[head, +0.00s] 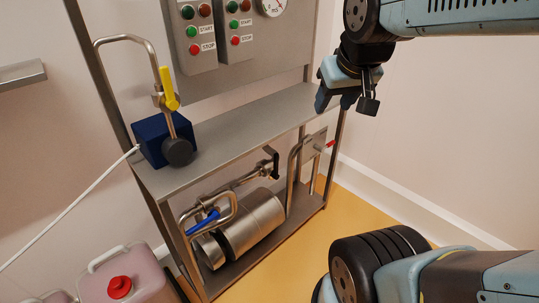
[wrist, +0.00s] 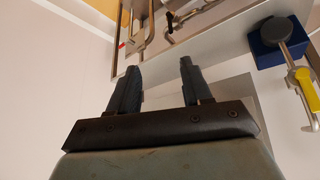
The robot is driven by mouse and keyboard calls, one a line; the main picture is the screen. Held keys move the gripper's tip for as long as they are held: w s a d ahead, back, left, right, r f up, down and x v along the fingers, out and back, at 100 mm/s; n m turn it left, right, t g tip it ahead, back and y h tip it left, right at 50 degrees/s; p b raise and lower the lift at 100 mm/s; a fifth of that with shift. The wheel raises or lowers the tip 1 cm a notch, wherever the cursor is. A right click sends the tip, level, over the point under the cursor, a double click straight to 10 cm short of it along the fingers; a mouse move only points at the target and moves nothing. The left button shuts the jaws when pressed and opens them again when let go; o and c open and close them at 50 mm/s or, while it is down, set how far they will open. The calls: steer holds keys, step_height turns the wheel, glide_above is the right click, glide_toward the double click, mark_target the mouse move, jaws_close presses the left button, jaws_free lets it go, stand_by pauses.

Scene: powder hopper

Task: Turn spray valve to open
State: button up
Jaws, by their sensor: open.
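A valve with a yellow lever (head: 169,88) sits on a bent steel pipe above a dark blue box (head: 151,139) on the rack's shelf. The lever points roughly along the pipe. In the wrist view the yellow lever (wrist: 304,88) is at the right edge, beside the blue box (wrist: 278,40). A blue-handled valve (head: 203,222) and a black-handled valve (head: 271,162) are on the lower piping. I cannot tell from labels which one is the spray valve. My gripper (head: 345,103) is open and empty, right of the rack and apart from all valves; its fingers also show in the wrist view (wrist: 160,68).
The steel shelf (head: 230,133) is mostly bare right of the blue box. Control panels (head: 240,20) with buttons hang above it. A steel cylinder (head: 252,222) lies below. A pink canister (head: 125,275) with a red cap stands at lower left. A white hose (head: 70,207) runs left.

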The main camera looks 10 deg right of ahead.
mark_target(278, 157)
steer(key=w+d+f+n+t, duration=0.1)
steer(key=w+d+f, duration=0.1)
steer(key=w+f, duration=0.5)
steer(key=w+d+f+n+t, duration=0.1)
steer(key=w+d+f+t, duration=0.15)
steer(key=w, duration=0.85)
steer(key=w+d+f+n, duration=0.1)
steer(key=w+d+f, duration=0.2)
steer(key=w+f, duration=0.4)
steer(key=w+a+f+n+t+y, duration=0.15)
steer(key=f+y, duration=0.25)
steer(key=f, duration=0.7)
steer(key=w+a+f+n+t+y, duration=0.1)
steer(key=w+a+f+n+y, duration=0.15)
steer(key=f, duration=0.95)
steer(key=shift+m+y, duration=0.25)
steer(key=shift+m, duration=0.25)
steer(key=x, duration=1.3)
steer(key=shift+w+d+f, duration=0.1)
steer(key=shift+w+f, duration=0.05)
steer(key=shift+f, duration=0.05)
steer(key=shift+c, duration=0.3)
jaws_close()
